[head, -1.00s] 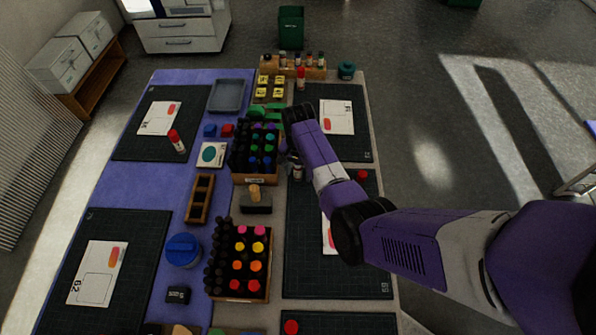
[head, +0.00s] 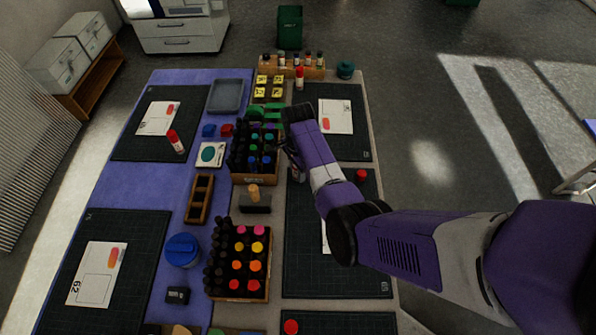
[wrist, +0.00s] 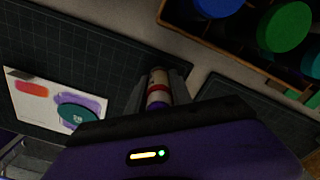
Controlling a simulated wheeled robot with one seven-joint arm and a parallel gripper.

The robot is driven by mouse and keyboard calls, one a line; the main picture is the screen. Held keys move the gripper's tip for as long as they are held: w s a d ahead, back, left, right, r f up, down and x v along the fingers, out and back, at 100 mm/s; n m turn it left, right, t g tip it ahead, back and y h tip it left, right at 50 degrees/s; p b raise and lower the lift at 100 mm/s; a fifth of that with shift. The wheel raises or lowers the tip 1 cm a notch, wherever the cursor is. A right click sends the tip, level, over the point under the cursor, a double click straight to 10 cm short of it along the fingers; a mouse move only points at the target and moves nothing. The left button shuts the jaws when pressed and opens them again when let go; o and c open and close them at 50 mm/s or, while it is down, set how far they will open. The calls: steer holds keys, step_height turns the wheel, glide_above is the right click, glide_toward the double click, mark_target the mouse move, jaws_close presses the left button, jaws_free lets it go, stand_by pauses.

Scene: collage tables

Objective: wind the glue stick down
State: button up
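An uncapped glue stick (wrist: 158,92), pale with a red band, stands between the fingers of my gripper (wrist: 160,88) in the wrist view. The fingers lie close along both its sides and look shut on it. In the head view my gripper (head: 294,172) is low at the left edge of the right-hand mats, beside the rear marker crate, and mostly hides this stick. A loose red cap (head: 361,175) lies on the mat to the right.
The rear marker crate (head: 255,181) stands close left of my gripper; its wooden edge also shows in the wrist view (wrist: 205,33). A card (wrist: 35,98) with a teal disc (wrist: 77,115) lies nearby. Other red-capped glue sticks stand at left (head: 175,141) and at the back (head: 299,77).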

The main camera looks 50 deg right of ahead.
jaws_close()
steer(key=n, duration=0.4)
steer(key=shift+f, duration=0.1)
steer(key=n, duration=1)
steer(key=shift+w+a+n, duration=0.1)
steer(key=shift+n, duration=0.2)
steer(key=n, duration=0.4)
steer(key=shift+f, duration=0.1)
steer(key=n, duration=0.3)
steer(key=shift+a, duration=0.1)
steer(key=n, duration=0.4)
steer(key=shift+a+n, duration=0.1)
steer(key=shift+n, duration=1.8)
